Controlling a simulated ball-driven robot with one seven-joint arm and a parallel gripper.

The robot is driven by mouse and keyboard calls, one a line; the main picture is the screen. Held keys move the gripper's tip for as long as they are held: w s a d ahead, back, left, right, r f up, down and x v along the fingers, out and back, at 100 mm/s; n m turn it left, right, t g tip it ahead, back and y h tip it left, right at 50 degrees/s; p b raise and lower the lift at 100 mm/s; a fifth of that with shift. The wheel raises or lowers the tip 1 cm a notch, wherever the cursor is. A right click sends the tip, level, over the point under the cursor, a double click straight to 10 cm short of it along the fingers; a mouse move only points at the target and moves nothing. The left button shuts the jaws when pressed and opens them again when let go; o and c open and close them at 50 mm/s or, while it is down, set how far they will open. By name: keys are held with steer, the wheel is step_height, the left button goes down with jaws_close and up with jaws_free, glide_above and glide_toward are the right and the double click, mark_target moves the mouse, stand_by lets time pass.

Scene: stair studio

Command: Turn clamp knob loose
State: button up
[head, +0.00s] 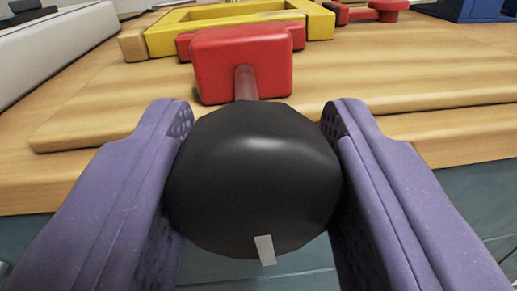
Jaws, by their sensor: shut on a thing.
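The clamp knob (254,178) is a large black rounded knob with a small pale mark low on its face. It is in the middle of the head view, in front of the table's front edge. A metal shaft (245,84) runs from behind it to a red clamp block (270,66). My gripper (256,165) has two purple fingers, one on each side of the knob, shut on it. The far side of the knob is hidden.
A yellow frame (180,38) lies behind the red block on the wooden table (420,55). A board (90,115) lies on it. A grey-white long object (50,52) is at left. Another red part (385,8) and a blue object (475,10) are at back right.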

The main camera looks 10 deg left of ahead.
steer(key=n, duration=0.5)
steer(key=shift+s+f, duration=0.1)
steer(key=shift+f, duration=0.05)
steer(key=n+p, duration=0.1)
steer(key=n, duration=0.3)
steer(key=shift+n+y+p, duration=0.3)
steer(key=shift+y, duration=0.1)
steer(key=n+p, duration=0.1)
steer(key=n, duration=0.4)
steer(key=shift+t+p, duration=0.3)
steer(key=n+y+p, duration=0.1)
steer(key=n, duration=0.3)
steer(key=shift+d+n+p, duration=0.1)
steer(key=shift+n+p, duration=0.25)
steer(key=shift+n, duration=0.05)
steer(key=n+p, duration=0.1)
steer(key=n, duration=0.4)
steer(key=shift+y+p, duration=0.3)
steer(key=shift+p, duration=0.05)
steer(key=n+p, duration=0.1)
steer(key=n, duration=0.3)
steer(key=shift+n, duration=0.4)
steer(key=n+g, duration=0.1)
steer(key=n, duration=0.4)
steer(key=shift+p, duration=0.4)
steer(key=shift+n, duration=1.3)
